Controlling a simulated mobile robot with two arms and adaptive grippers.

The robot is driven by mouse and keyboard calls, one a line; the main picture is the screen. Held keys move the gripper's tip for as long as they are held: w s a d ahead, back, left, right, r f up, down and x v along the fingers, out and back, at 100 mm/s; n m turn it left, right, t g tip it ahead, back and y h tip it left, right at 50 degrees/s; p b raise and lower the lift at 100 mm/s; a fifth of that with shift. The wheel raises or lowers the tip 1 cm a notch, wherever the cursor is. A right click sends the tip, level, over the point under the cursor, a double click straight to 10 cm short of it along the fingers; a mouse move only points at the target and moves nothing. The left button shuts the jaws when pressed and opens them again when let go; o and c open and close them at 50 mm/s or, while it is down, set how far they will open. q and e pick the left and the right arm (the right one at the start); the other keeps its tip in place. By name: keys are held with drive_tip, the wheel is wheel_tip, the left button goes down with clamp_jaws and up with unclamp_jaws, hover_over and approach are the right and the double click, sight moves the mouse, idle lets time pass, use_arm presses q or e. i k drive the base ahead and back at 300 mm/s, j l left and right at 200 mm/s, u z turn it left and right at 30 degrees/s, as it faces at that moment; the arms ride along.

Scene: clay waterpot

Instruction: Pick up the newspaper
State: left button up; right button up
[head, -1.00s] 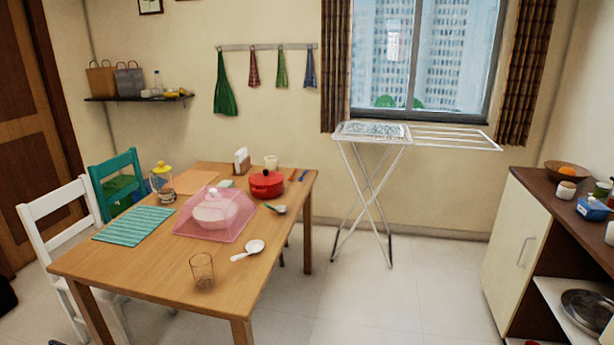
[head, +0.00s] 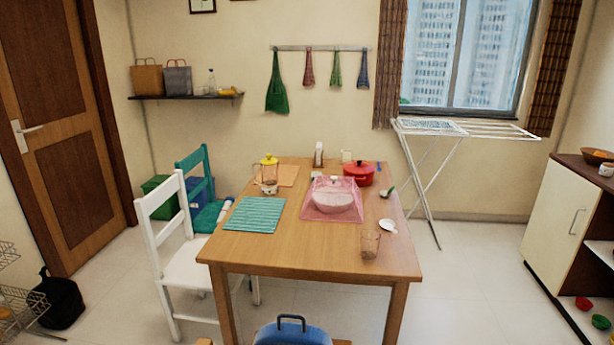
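A flat grey-white sheet with a printed look (head: 430,126) lies on the left part of the white drying rack (head: 490,131) under the window. It may be the newspaper, but its print is too small to read. A small pale roll-like thing (head: 225,210) is on the teal chair (head: 203,216) behind the white chair; I cannot tell whether it is paper. Neither of my grippers shows in the head view.
The wooden table (head: 300,256) stands ahead, with a pink cover (head: 333,200), red pot (head: 359,173) and glass (head: 370,244). A white chair (head: 190,262) is at its left. A blue thing with a handle (head: 292,332) is close in front. Floor right of the table is clear.

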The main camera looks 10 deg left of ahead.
sight(228, 205)
drive_tip(key=j, duration=0.9)
drive_tip(key=i+j, duration=0.15)
drive_tip(key=j, duration=1.65)
drive_tip(key=i+j, duration=1)
drive_tip(key=i, duration=0.3)
drive_tip(key=z, duration=3.05)
drive_tip(key=u, duration=3.05)
